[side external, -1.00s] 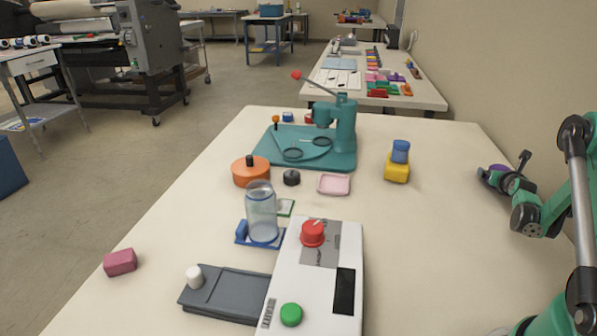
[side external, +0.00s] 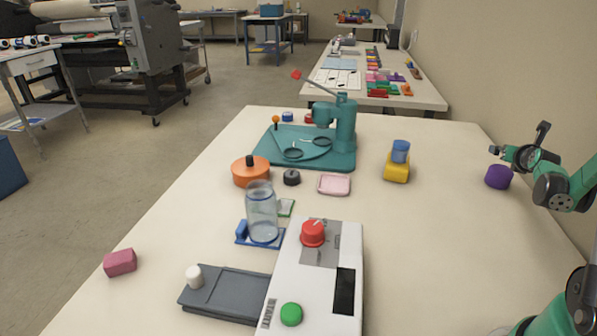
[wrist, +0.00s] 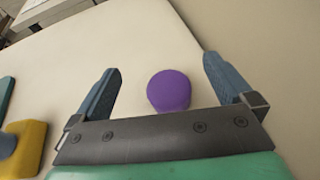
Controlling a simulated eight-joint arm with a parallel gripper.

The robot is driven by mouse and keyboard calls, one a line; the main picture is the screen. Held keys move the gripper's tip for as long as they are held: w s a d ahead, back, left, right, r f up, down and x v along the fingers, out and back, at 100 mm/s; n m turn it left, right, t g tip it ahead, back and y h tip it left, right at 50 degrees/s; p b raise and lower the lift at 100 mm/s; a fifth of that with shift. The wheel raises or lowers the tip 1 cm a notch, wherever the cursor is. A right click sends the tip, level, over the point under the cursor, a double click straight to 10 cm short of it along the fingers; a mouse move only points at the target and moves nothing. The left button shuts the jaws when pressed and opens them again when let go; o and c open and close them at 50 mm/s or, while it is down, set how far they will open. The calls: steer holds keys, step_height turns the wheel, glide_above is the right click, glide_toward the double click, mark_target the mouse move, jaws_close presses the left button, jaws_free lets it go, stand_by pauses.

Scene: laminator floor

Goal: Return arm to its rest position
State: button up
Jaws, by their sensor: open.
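My gripper (side external: 502,152) is at the right of the side external view, raised above the table. In the wrist view my gripper (wrist: 160,88) has its two fingers wide apart with nothing held between them. A purple cylinder (side external: 498,176) stands on the table just below and beside my gripper. The cylinder (wrist: 169,91) shows between the fingers in the wrist view, on the table beyond them. My gripper looks clear of it.
A yellow block with a blue cylinder on top (side external: 397,166) stands left of my gripper. A teal press (side external: 345,135), an orange pot (side external: 250,173), a glass jar (side external: 262,212) and a white control box (side external: 315,275) stand farther left. The table's right side is mostly bare. A wall (side external: 520,60) rises behind.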

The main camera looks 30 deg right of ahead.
steer(key=w+a+r+n+t+y, duration=0.1)
steer(key=w+a+r+n+y, duration=0.1)
steer(key=w+a+n, duration=0.35)
steer(key=w+a+r+n+y, duration=0.2)
steer(key=a+r+n, duration=0.1)
steer(key=a+n, duration=0.6)
steer(key=w+a+r+n+t+y, duration=0.1)
steer(key=w+a+r+n+y, duration=0.15)
steer(key=a+n, duration=0.45)
steer(key=s+a+n+g+y, duration=0.1)
steer(key=s+a+n+y, duration=0.1)
steer(key=a+n, duration=0.8)
steer(key=s+a+f+n+g+y, duration=0.1)
steer(key=s+a+n+y, duration=0.2)
steer(key=a+n, duration=0.7)
steer(key=s+n, duration=0.2)
steer(key=n, duration=0.3)
steer(key=shift+f, duration=0.1)
